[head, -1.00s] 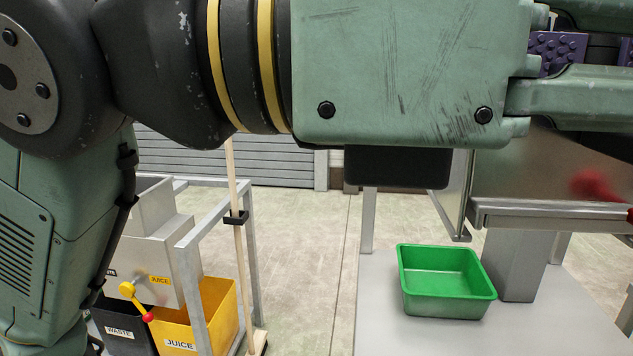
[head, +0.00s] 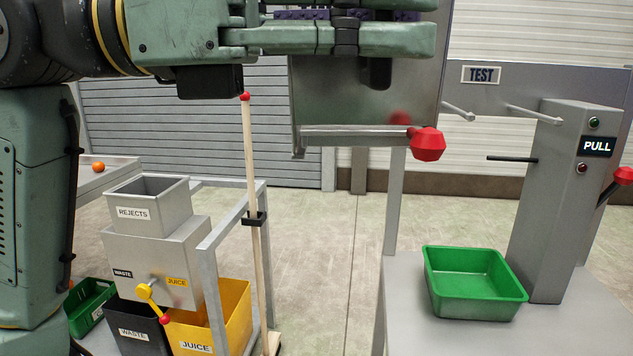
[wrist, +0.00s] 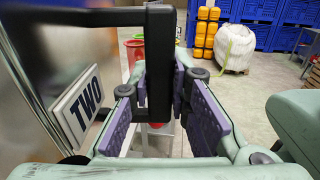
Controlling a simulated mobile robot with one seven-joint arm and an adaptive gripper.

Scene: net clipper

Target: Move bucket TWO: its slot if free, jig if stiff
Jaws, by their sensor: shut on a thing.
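Bucket TWO is a steel bucket (head: 335,105) hanging below my gripper in the head view, with a lip along its lower edge and a red knob at the lip's right end. Its "TWO" label (wrist: 83,103) shows in the wrist view on the steel wall at left. My gripper (wrist: 160,92) is shut on the bucket's black handle (wrist: 159,60), between purple pads; the fingers also cross the top of the head view (head: 345,38). The test jig, a grey post (head: 560,210) marked "PULL" with a red-knobbed lever, stands at right, apart from the bucket. The bucket's inside is hidden.
A green bin (head: 475,290) sits on the grey platform below and right of the bucket. At left are a rejects hopper (head: 150,215), black and yellow bins, and an upright wooden pole (head: 250,180) close to the bucket's left.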

